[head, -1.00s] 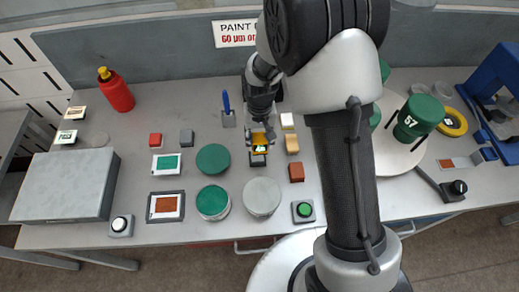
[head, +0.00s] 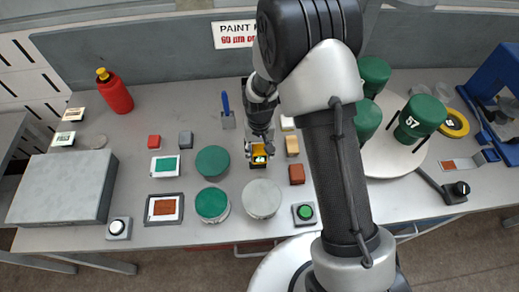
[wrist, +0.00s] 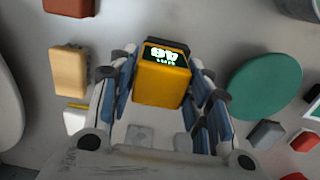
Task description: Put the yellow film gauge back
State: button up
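The yellow film gauge (head: 260,154) has a lit display on its dark top. In the wrist view the gauge (wrist: 162,84) is between the finger pads of my gripper (wrist: 162,75), which look pressed to its sides. In the head view my gripper (head: 261,146) points down at the gauge. The gauge is over a small dark holder (head: 258,166), of which only the edge shows. I cannot tell whether the gauge touches the bottom of the holder.
A green disc (head: 213,161) and a grey round lid (head: 262,198) are close by. Small blocks, tan (head: 292,146) and brown (head: 297,174), stand to the right. A turntable (head: 391,158) with green cans is further right. A grey box (head: 62,188) is at left.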

jog(key=shift+o, duration=1.4)
notch_tip(320, 180, up, 13)
jog(key=p, duration=0.3)
notch_tip(320, 180, up, 8)
jog(key=t, duration=0.1)
send_over(260, 149)
jog(key=s+d, duration=0.2)
jog(key=s+d+r+t, duration=0.1)
jog(key=s+d+r, duration=0.2)
jog(key=s+r, duration=0.3)
jog(key=s+d+r+t, duration=0.2)
jog(key=s+d+r, duration=0.2)
jog(key=s, duration=1.1)
notch_tip(260, 149, up, 4)
jog(key=shift+d+f+t, duration=0.2)
jog(key=shift+d+t, duration=0.05)
jog(key=shift+t, duration=0.05)
jog(key=shift+f, duration=0.15)
